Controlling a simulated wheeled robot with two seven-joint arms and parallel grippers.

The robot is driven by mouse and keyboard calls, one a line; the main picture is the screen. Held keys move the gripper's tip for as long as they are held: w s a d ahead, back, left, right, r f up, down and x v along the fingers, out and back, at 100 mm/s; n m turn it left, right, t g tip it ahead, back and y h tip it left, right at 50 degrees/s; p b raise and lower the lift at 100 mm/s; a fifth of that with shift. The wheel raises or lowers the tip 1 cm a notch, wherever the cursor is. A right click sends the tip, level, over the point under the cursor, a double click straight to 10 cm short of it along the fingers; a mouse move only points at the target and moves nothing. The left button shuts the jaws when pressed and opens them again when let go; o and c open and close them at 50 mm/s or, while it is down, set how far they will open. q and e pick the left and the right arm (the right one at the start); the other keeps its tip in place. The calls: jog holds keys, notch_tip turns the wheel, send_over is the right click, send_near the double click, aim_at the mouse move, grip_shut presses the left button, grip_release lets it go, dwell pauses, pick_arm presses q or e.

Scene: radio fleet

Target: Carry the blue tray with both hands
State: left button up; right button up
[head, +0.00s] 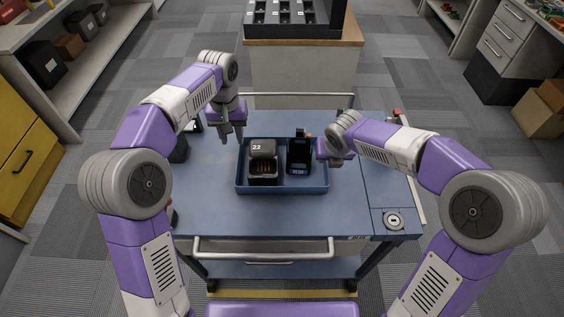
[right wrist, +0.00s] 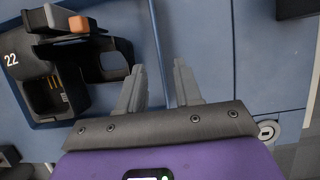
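The blue tray (head: 283,189) lies on the blue cart top in the head view. It holds a black charger-like unit marked 22 (head: 263,162) and an upright black radio-like device (head: 299,153). My left gripper (head: 232,138) points down by the tray's back left corner, fingers apart and empty. My right gripper (head: 321,152) is at the tray's right side, its fingertips partly hidden in the head view. In the right wrist view its fingers (right wrist: 158,88) are apart, with the tray's right rim (right wrist: 158,40) running between them; I see no contact.
The cart top (head: 350,205) is mostly clear around the tray, with a metal handle (head: 263,254) along its front. A dark object (head: 179,148) stands at its left edge. A counter with a black rack (head: 296,20) is behind. Shelves and drawers flank the aisle.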

jog(key=v, duration=0.6)
jog(key=shift+r, duration=0.1)
dwell(0.3)
